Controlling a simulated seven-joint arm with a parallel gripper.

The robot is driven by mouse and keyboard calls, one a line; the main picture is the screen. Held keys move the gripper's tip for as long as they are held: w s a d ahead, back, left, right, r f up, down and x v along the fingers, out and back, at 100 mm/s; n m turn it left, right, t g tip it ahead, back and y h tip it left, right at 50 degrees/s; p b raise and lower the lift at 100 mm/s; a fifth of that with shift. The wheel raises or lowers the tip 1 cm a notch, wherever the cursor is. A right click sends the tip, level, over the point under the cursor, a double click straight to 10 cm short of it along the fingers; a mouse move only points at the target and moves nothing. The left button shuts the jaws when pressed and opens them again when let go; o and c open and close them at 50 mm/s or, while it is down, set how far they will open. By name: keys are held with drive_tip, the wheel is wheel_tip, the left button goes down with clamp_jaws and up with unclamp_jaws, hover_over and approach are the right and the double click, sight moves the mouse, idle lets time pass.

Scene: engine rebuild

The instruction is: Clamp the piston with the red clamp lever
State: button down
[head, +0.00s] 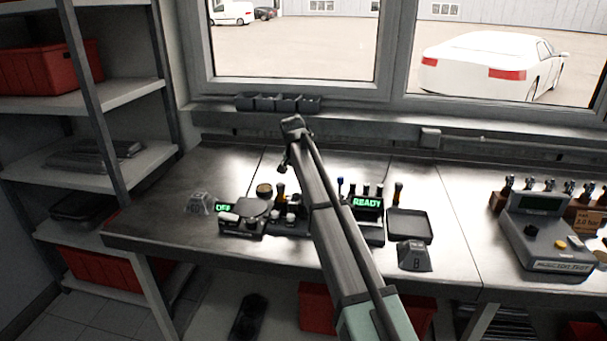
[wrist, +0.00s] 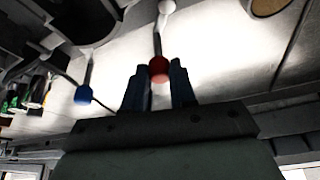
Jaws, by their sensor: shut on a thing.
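The red clamp lever (wrist: 159,69) shows in the wrist view as a red ball knob on a thin grey stem. My gripper (wrist: 158,77) has its two dark fingers on either side of the knob and is shut on it. A lever with a blue ball knob (wrist: 83,95) stands to the left, apart from the fingers. In the head view my gripper (head: 283,166) hangs down over the bench behind the dark fixture, and the red knob cannot be made out there. I cannot pick out the piston in either view.
A dark fixture (head: 250,212) stands on the bench left of my arm. A green READY display (head: 367,203), a square black tray (head: 410,226) and a block marked B (head: 415,257) are to the right. A larger test unit (head: 548,240) stands farther right. Bare bench lies between.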

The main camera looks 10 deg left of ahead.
drive_tip(key=c, duration=0.9)
unclamp_jaws()
drive_tip(key=v, duration=1.4)
drive_tip(key=shift+s+f, duration=0.1)
